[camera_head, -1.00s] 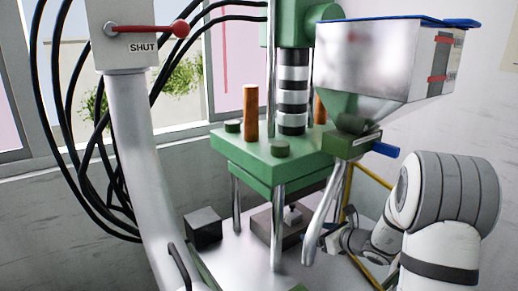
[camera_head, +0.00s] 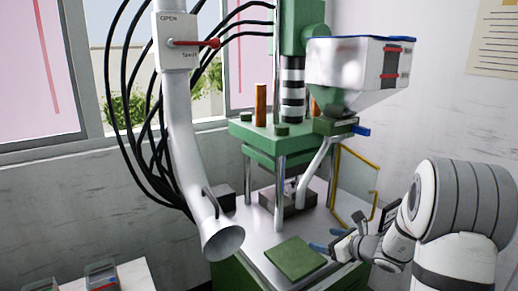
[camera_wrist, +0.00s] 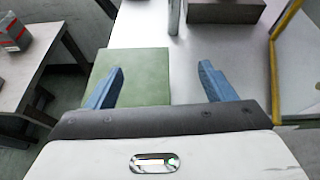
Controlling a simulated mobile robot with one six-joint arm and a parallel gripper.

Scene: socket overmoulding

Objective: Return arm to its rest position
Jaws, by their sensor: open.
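My arm (camera_head: 450,225) comes in from the right in the head view. My gripper (camera_head: 325,248) is at the front right of the green moulding press, above the bare metal table near a green square pad (camera_head: 295,257). In the wrist view my gripper (camera_wrist: 162,88) shows two blue fingers spread well apart with nothing between them. The green pad (camera_wrist: 140,65) lies below and between the fingers, partly hidden by the left finger.
The press (camera_head: 265,140) carries a hopper (camera_head: 355,70) above my arm. A yellow-framed guard (camera_head: 357,185) stands close behind my gripper. A flared duct (camera_head: 185,130) with a red lever hangs left. A side table (camera_head: 130,275) holds small boxes at lower left.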

